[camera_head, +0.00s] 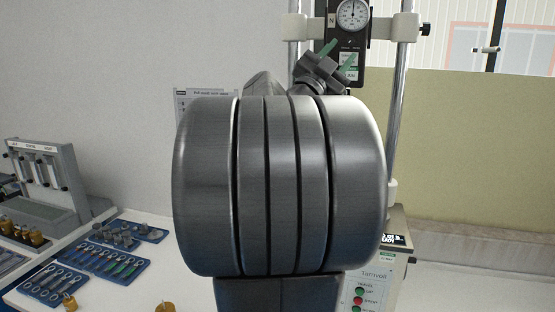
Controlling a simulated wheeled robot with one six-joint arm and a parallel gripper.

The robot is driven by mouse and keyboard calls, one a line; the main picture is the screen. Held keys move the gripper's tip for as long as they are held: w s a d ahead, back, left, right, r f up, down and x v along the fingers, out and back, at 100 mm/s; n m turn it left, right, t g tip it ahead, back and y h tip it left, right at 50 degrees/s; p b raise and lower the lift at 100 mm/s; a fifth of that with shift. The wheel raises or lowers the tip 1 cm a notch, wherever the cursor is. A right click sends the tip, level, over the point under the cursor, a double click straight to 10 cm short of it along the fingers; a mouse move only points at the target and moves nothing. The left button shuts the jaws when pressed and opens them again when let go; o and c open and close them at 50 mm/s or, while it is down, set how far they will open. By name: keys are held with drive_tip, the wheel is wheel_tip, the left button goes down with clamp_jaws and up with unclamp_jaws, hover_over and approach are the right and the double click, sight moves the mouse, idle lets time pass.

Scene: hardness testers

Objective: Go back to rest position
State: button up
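The large dark grey ribbed cylinder filling the middle of the view is part of my own arm. Beyond its top edge shows my gripper (340,54), small and dark with two green-tipped fingers. The fingers stand apart, and I see nothing held between them. The gripper points up and right, in front of the black head of a testing machine (335,20); I cannot tell how far it is from that head. Much of my arm's far side is hidden.
The tester has a round dial (352,14), chrome columns (397,110) and a button panel (360,298). At left, a white table (130,290) bears blue trays (45,284) of small parts, brass pieces (70,302) and a grey rack device (45,175). A low wall stands at right.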

drive_tip(key=b+v, duration=0.4)
drive_tip(key=v, duration=0.6)
drive_tip(key=p+x, duration=0.7)
drive_tip(key=x, duration=0.7)
drive_tip(key=shift+w+d+r, duration=0.1)
drive_tip(key=shift+d+r, duration=0.05)
drive_tip(key=shift+r, duration=0.05)
drive_tip(key=shift+f+n+t+y+b, duration=0.45)
drive_tip(key=shift+f+n+b, duration=0.2)
drive_tip(key=shift+b, duration=0.25)
drive_tip(key=shift+s+r+n+t+y+b, duration=0.15)
drive_tip(key=shift+n+t+y+b, duration=0.1)
drive_tip(key=shift+n+t, duration=0.3)
drive_tip(key=shift+s+f+n+t+y+b, duration=0.1)
drive_tip(key=shift+n+t+y+b, duration=0.15)
drive_tip(key=shift+n, duration=0.35)
drive_tip(key=shift+d+r+n+t+y+b, duration=0.1)
drive_tip(key=shift+n+t+y+b, duration=0.1)
drive_tip(key=shift+n+t+y, duration=1.05)
drive_tip(key=shift+d+f+n+t+y+b, duration=0.15)
drive_tip(key=shift+n+t+y, duration=0.3)
drive_tip(key=shift+n+y, duration=0.95)
drive_tip(key=shift+r+n+t+y+b, duration=0.2)
drive_tip(key=shift+n+t+y, duration=0.6)
drive_tip(key=shift+n, duration=1.05)
drive_tip(key=b, duration=0.6)
approach(351, 43)
drive_tip(key=v, duration=0.5)
drive_tip(key=shift+s, duration=0.15)
